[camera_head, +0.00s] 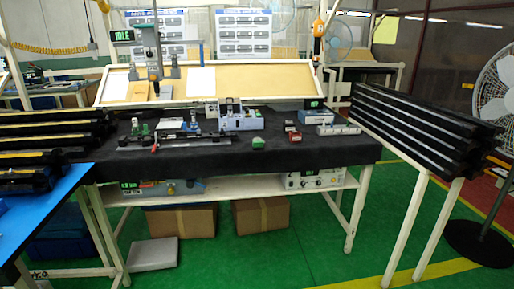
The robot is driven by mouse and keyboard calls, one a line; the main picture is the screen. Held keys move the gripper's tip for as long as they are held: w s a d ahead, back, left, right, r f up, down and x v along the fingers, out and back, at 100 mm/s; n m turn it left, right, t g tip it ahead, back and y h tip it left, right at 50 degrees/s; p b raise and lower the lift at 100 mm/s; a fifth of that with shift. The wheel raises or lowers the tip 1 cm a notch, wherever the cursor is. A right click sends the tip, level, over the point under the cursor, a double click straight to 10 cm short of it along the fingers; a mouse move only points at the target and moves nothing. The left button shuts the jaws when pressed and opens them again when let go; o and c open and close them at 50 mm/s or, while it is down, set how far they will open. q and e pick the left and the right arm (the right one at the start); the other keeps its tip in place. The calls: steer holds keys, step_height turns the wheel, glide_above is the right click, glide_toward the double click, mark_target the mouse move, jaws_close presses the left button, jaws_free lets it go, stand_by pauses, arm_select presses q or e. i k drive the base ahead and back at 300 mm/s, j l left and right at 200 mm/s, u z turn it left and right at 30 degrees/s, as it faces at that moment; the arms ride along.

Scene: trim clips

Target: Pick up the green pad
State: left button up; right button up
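A small dark green block (258,142), which looks like the green pad, lies on the black-covered workbench (330,152), right of centre near its front edge. A small red block (295,136) sits a little to its right, apart from it. A second small reddish-dark piece (289,126) lies just behind the red one. Neither of my grippers shows in the head view, and nothing is seen touching the green block.
A blue-and-grey fixture (242,120) and a long metal jig (175,142) stand on the bench. Black trim strips fill racks at right (425,120) and left (40,150). A blue table (40,212) is front left. The green floor (300,245) before the bench is open.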

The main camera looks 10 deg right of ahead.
mark_target(257, 146)
steer(key=i+l+z, duration=0.1)
steer(key=i+l, duration=0.4)
steer(key=i+l+z, duration=0.1)
steer(key=i+l, duration=0.35)
steer(key=i, duration=0.15)
